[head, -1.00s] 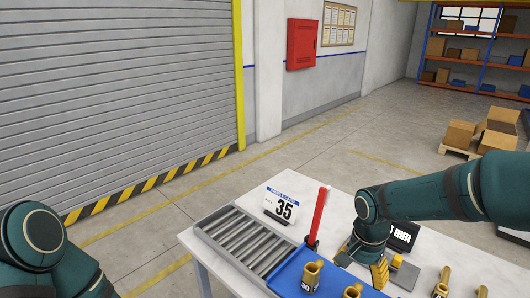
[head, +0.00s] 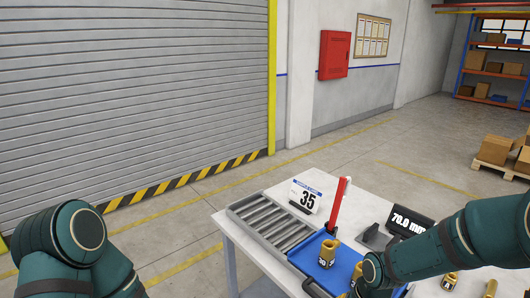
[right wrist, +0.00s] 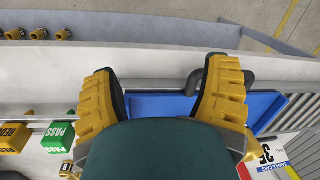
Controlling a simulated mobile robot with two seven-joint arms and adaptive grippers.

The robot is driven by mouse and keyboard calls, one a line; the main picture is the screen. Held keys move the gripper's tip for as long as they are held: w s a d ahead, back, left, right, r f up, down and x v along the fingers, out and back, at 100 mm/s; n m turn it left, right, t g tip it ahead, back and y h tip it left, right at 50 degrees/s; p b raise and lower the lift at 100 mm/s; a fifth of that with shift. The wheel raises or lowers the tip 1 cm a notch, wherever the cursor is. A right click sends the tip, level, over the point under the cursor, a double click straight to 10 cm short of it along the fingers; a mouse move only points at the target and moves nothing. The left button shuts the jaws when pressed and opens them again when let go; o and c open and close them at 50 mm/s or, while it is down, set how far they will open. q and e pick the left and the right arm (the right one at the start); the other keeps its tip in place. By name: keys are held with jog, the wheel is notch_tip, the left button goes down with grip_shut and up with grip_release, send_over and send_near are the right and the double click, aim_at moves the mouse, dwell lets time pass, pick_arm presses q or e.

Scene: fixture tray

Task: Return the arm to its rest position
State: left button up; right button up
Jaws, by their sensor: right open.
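My right arm (head: 430,255) reaches in from the right over the table in the head view, low over the blue tray (head: 308,253). In the right wrist view, my right gripper (right wrist: 161,72) is open, its two yellow fingers wide apart with nothing between them. A grey table edge, a dark handle and the blue tray (right wrist: 160,105) show beyond and below the fingers. In the head view, my left arm (head: 75,245) is folded at the lower left; its gripper is out of view. A brass fitting (head: 328,254) stands upright in the tray.
The table holds a roller conveyor (head: 272,222), a "35" card (head: 305,196), a red post (head: 339,205) and a black display (head: 409,222).

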jog(key=s+a+f+n+b, duration=0.1)
jog(key=s+a+f, duration=0.2)
jog(key=f, duration=0.3)
jog(key=s+a+f+n+t+y+b, duration=0.1)
jog(key=s+a+f+n, duration=0.1)
jog(key=f, duration=0.4)
jog(key=s+a+f+n+y, duration=0.1)
jog(key=s+a+f+n, duration=0.1)
jog(key=s+a+f, duration=0.2)
notch_tip(320, 180, down, 2)
jog(key=shift+s+a+f+t+b, duration=0.1)
jog(key=shift+s+a+t+b, duration=0.25)
jog(key=shift+a, duration=0.25)
jog(key=shift+w, duration=0.15)
